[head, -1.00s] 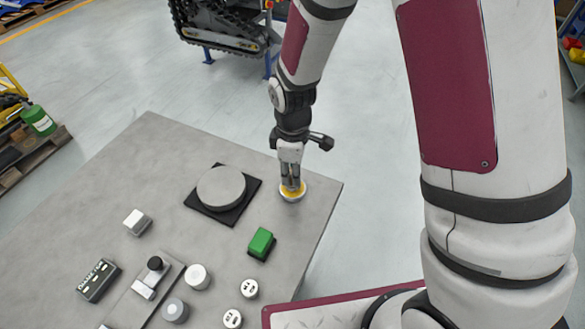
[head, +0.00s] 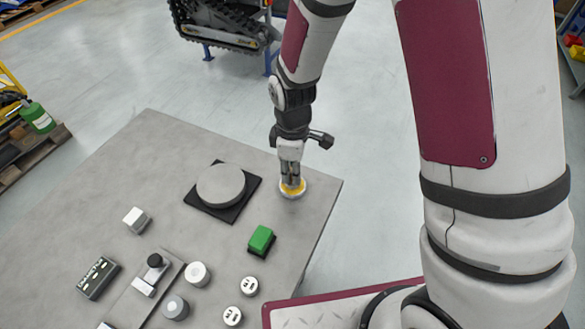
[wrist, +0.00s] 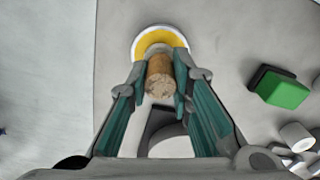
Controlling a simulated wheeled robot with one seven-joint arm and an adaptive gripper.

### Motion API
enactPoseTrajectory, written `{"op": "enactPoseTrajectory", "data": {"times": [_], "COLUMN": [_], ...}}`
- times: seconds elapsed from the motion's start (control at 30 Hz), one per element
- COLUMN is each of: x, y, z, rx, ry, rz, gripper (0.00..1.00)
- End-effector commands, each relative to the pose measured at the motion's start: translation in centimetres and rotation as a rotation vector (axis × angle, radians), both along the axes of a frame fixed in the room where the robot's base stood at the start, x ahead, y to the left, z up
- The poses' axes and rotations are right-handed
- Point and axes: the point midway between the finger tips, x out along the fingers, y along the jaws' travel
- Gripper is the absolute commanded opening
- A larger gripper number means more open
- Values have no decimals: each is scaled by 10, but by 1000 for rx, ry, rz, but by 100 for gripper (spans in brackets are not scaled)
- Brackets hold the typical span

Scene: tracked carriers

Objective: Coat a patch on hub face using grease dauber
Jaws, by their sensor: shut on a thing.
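The grease dauber (wrist: 160,76) shows as a short brown, cork-like cylinder between my fingertips in the wrist view. My gripper (head: 291,178) is shut on it, over the right part of the table. Directly beneath is a shallow pale-rimmed dish of yellow grease (wrist: 158,39), which also shows in the head view (head: 293,194). The dauber's lower end is hidden, so I cannot tell whether it touches the grease. The hub face (head: 221,185) appears to be the round grey disc on a black square pad (head: 208,211), left of my gripper.
A green block (head: 261,239) on a dark base stands in front of my gripper. Several pale cylinders, a white block (head: 135,219), a black labelled box (head: 98,278) and a plate with a black knob (head: 155,261) lie nearer and left. The table's (head: 130,160) far-left area is clear.

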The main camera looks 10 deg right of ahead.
Motion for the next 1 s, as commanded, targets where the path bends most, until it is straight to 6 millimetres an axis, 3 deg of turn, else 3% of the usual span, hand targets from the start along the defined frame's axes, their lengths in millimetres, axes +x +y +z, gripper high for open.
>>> {"op": "enactPoseTrajectory", "data": {"times": [1.0], "x": [0], "y": [0], "z": [-7], "rx": [0], "ry": [0], "rz": [0], "gripper": [0]}}
